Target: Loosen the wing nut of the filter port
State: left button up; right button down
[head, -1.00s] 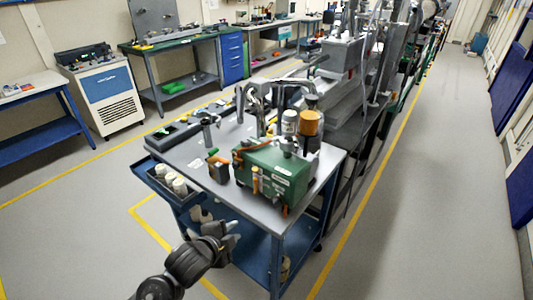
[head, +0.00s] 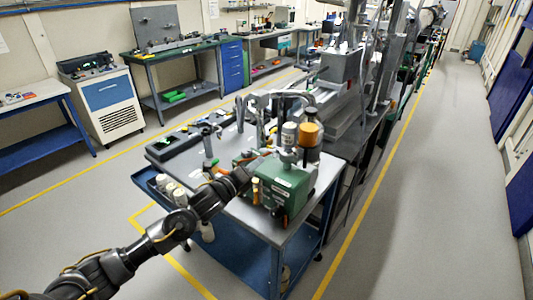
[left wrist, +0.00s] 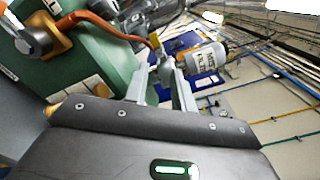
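The green pump box (head: 292,185) stands on the cart, with a white labelled filter canister (head: 289,134) and an orange-topped cylinder (head: 308,133) above it. My left gripper (head: 255,165) is at the box's left side, near its top; its fingertips are hard to make out there. In the left wrist view its two fingers (left wrist: 161,74) stand apart. A small grey metal piece, perhaps the wing nut (left wrist: 166,69), shows between the fingertips; I cannot tell whether they touch it. The white canister (left wrist: 203,60) lies just beyond, to the right. My right gripper is not in view.
A bent pipe rises behind the box. The floor at right is clear.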

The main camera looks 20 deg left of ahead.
aim_at(273, 152)
pick_arm(q)
jog(key=p+x, duration=0.1)
jog(key=x, duration=0.5)
jog(key=shift+w+d+p, duration=0.15)
jog(key=shift+d+p, duration=0.05)
jog(key=shift+p, duration=0.1)
grip_shut()
